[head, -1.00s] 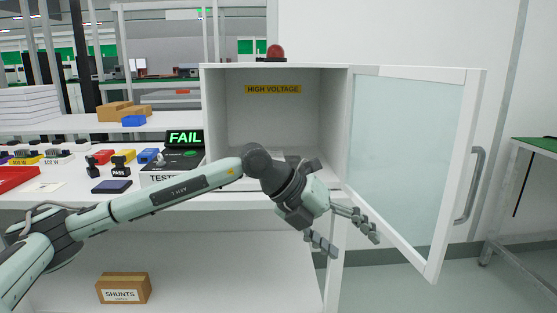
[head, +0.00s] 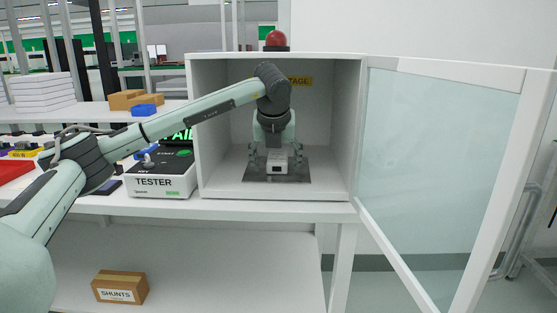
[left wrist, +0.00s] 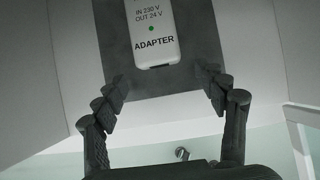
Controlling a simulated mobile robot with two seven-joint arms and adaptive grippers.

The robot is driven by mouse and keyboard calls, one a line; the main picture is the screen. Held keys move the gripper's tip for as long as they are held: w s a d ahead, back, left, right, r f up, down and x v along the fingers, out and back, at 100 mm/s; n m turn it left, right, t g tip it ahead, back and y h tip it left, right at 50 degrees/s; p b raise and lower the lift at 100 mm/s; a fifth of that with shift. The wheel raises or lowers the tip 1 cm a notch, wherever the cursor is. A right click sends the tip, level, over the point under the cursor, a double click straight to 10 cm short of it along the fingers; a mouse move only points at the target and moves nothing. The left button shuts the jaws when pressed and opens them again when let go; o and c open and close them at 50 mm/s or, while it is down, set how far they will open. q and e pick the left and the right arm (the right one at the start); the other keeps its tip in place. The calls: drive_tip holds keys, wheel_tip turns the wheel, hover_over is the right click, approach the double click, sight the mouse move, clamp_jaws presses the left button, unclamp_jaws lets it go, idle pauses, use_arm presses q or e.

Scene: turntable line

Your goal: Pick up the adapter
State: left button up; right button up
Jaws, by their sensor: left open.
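The adapter (head: 278,163) is a small white block on a dark plate (head: 252,175) inside the open white cabinet. In the left wrist view the adapter (left wrist: 150,25) shows its label, "IN 230 V OUT 24 V", and a green dot. My left gripper (head: 276,157) is inside the cabinet above and around the adapter, pointing down. Its fingers (left wrist: 164,88) are open and spread in the left wrist view, with the adapter's near end ahead of the gap between them. The gap between them is empty. My right gripper is not in view.
The cabinet's glass door (head: 440,150) stands open to the right. The cabinet walls (head: 206,130) enclose my left gripper at the sides. A tester (head: 160,183) stands just left of the cabinet, under my left arm. A red lamp (head: 276,39) sits on top.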

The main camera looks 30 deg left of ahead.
sight(278, 156)
use_arm(q)
drive_tip(key=w+a, duration=0.1)
drive_tip(key=w+a+p, duration=0.1)
drive_tip(key=w, duration=0.1)
drive_tip(key=w+a, duration=0.1)
drive_tip(key=w, duration=0.1)
drive_tip(key=shift+w+a+f, duration=0.15)
drive_tip(key=shift+w+f, duration=0.1)
drive_tip(key=shift+f, duration=0.15)
drive_tip(key=shift+w+f, duration=0.1)
drive_tip(key=shift+f, duration=0.1)
drive_tip(key=c, duration=1.4)
drive_tip(key=shift+c, duration=0.4)
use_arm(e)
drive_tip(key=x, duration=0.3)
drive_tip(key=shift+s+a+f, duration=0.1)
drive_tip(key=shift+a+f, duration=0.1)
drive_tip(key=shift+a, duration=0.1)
use_arm(q)
drive_tip(key=shift+r, duration=0.15)
